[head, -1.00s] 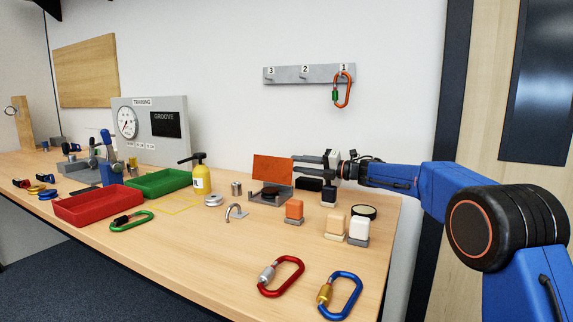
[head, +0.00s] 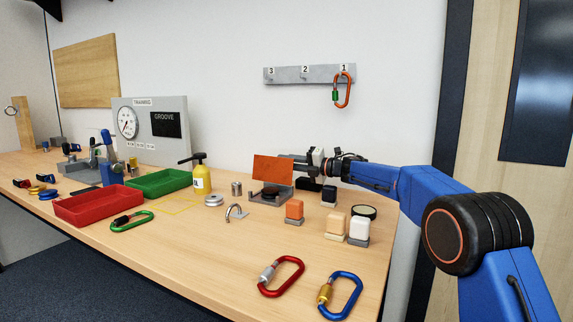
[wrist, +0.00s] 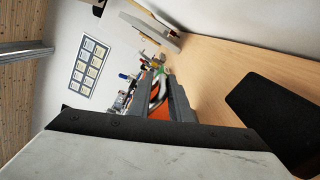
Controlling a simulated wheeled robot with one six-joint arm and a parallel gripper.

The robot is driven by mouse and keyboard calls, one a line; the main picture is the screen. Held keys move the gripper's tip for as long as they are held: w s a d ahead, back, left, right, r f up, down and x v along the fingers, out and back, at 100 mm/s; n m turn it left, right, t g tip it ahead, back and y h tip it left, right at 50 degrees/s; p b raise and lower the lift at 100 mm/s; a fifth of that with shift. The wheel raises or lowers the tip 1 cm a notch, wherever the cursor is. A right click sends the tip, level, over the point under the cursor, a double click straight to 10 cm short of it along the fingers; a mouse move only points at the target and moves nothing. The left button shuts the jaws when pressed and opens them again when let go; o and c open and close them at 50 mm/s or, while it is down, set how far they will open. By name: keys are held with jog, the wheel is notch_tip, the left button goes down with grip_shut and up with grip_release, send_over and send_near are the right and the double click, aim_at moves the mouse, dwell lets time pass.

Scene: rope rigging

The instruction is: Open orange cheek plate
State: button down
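The orange cheek plate (head: 272,168) stands raised and slightly tilted on a grey base (head: 270,196) at the table's back right. A dark round part (head: 271,190) sits low in front of the plate. My gripper (head: 298,162) is at the plate's right edge, its fingertips close to or partly behind it. In the wrist view, orange shows between the grey fingers of my gripper (wrist: 163,100), which look apart. I cannot tell whether a finger touches the plate.
Orange (head: 294,210), cream (head: 335,223) and white (head: 359,227) blocks stand in front of my gripper. A yellow bottle (head: 201,179) and a bent metal hook (head: 236,212) are to the left. Red (head: 282,276) and blue (head: 339,295) carabiners lie in front.

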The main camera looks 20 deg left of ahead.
jog(key=shift+s+r, duration=0.1)
jog(key=shift+s, duration=0.6)
jog(key=c, duration=1.8)
grip_release()
jog(key=shift+w+a, duration=0.1)
jog(key=d, duration=0.5)
jog(key=s+d, duration=0.1)
jog(key=d, duration=1.1)
jog(key=shift+s+d, duration=0.2)
jog(key=shift+d+r, duration=0.1)
